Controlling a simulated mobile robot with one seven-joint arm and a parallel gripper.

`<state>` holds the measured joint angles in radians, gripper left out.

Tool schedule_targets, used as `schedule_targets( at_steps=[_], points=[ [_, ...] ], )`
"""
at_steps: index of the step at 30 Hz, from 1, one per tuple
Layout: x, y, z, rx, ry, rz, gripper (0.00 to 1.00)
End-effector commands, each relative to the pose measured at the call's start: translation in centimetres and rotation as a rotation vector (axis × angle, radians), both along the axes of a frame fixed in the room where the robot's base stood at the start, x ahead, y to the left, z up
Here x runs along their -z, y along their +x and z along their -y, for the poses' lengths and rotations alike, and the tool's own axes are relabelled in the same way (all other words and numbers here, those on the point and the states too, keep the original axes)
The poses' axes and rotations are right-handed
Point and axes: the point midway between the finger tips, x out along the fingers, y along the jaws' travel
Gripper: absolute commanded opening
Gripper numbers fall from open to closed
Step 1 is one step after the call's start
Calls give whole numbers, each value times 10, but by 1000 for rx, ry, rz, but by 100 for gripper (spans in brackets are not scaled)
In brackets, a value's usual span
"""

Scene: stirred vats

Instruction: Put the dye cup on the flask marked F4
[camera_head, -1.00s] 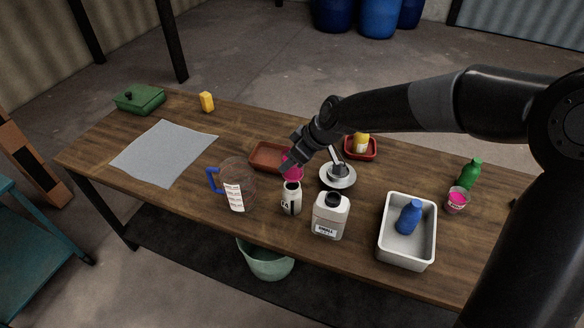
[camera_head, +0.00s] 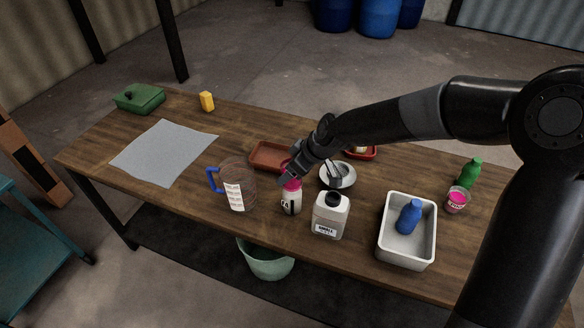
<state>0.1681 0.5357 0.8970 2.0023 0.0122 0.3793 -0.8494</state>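The flask marked F4 (camera_head: 291,204) is a white bottle with a dark label, standing upright on the wooden table. The pink dye cup (camera_head: 291,184) is at the flask's top, directly below my gripper (camera_head: 289,174). The cup hides the flask's mouth, and I cannot tell whether it rests on it or is held just above. My gripper comes in from the upper right, with its fingers at the cup; the fingertips are partly hidden and their grip is too small to make out.
A clear jug with a blue handle (camera_head: 236,188) stands close left, a white bottle with a black cap (camera_head: 330,217) close right. Behind are a red-brown tray (camera_head: 269,157) and a metal bowl (camera_head: 338,182). A white tub (camera_head: 407,254) holds a blue bottle (camera_head: 409,217).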

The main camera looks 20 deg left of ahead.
Motion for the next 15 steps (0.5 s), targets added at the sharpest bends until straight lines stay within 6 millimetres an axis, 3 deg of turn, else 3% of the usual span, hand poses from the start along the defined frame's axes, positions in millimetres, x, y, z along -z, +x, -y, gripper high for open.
schedule_targets(
  at_steps=[9, 15],
  points=[
    [-1, 0, 0, 0, 0, 0, 77],
    [-14, 0, 7, 3, 1, 3, 77]
  ],
)
